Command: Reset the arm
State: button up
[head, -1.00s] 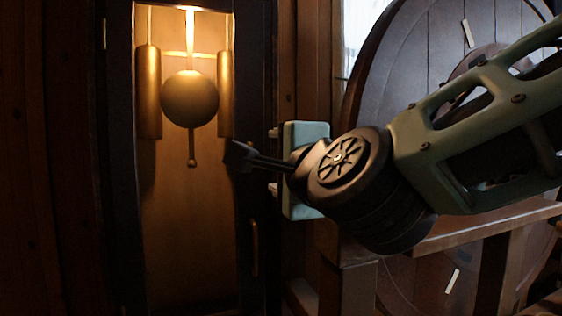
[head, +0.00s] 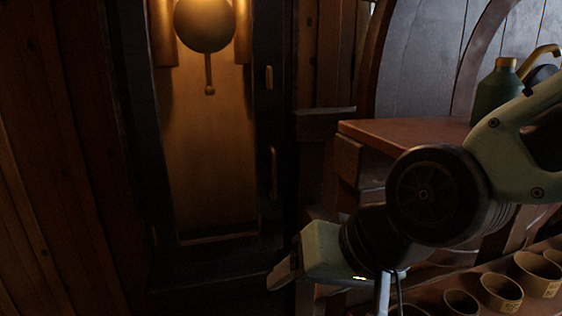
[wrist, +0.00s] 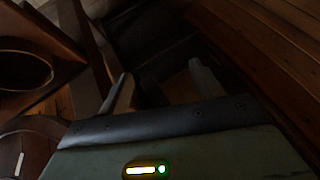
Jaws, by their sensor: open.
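My gripper (head: 283,275) hangs low in the head view, in front of the foot of the clock case and left of the shelves. It is tilted downward at the end of my pale green and black arm. One finger shows clearly at its left; the rest of the jaw is hard to make out there. In the wrist view my gripper (wrist: 162,84) has its two pale fingers spread apart. The space between them is dark and empty.
A tall dark clock case (head: 270,215) with a lit brass pendulum (head: 204,24) stands at left. A wooden bench top (head: 405,133) lies behind my arm, with a green can (head: 497,97) on it. Several round cups (head: 500,291) stand on a lower shelf at right.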

jog(key=s+d+f+n+g+h, duration=0.5)
jog(key=s+d+f+n, duration=0.15)
jog(key=s+d, duration=0.3)
notch_tip(320, 180, up, 24)
jog(key=d+p, duration=0.1)
jog(key=p, duration=2.3)
jog(key=shift+w+f+m, duration=0.1)
jog(key=shift+m, duration=0.15)
